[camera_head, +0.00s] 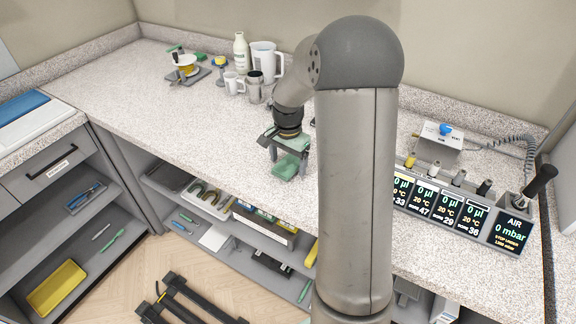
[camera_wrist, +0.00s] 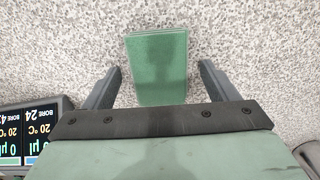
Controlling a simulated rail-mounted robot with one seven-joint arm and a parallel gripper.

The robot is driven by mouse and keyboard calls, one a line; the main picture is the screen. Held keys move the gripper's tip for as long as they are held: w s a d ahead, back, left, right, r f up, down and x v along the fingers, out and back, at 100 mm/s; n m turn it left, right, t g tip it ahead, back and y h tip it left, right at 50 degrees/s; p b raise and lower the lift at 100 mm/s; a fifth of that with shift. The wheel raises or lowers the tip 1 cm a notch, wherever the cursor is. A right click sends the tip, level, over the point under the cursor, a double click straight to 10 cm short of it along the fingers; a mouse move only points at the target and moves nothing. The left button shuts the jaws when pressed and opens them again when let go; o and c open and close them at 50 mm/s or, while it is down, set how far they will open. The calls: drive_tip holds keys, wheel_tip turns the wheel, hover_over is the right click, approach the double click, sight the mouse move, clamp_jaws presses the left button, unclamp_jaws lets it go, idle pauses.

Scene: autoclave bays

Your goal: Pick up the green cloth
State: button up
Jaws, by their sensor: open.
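The green cloth (camera_wrist: 157,62) lies on the speckled countertop as a flat folded rectangle. In the wrist view it sits between the two fingers of my gripper (camera_wrist: 158,85), with a gap on each side and its far end reaching past the fingertips. My gripper is open and holds nothing. In the head view my gripper (camera_head: 288,172) points down at the counter's front part, and the cloth (camera_head: 286,168) shows under it, partly hidden by the fingers. I cannot tell the exact height of the fingertips above the counter.
A display panel (camera_head: 440,207) with coloured knobs stands right of my arm. A steel cup (camera_head: 255,88), mugs, a white jug (camera_head: 266,60) and a bottle (camera_head: 241,52) stand behind. Open shelves lie below the counter edge. The counter left of my gripper is clear.

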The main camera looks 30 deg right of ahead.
drive_tip(key=c, duration=1.1)
drive_tip(key=shift+o, duration=0.2)
drive_tip(key=shift+r, duration=0.15)
drive_tip(key=shift+r, duration=0.2)
wheel_tip(320, 180, up, 2)
drive_tip(key=shift+w+r, duration=0.1)
drive_tip(key=s+d+r+b, duration=0.3)
drive_tip(key=s+r, duration=0.7)
drive_tip(key=s, duration=0.3)
drive_tip(key=shift+s+d, duration=0.2)
drive_tip(key=shift+s, duration=0.2)
drive_tip(key=shift+r, duration=0.1)
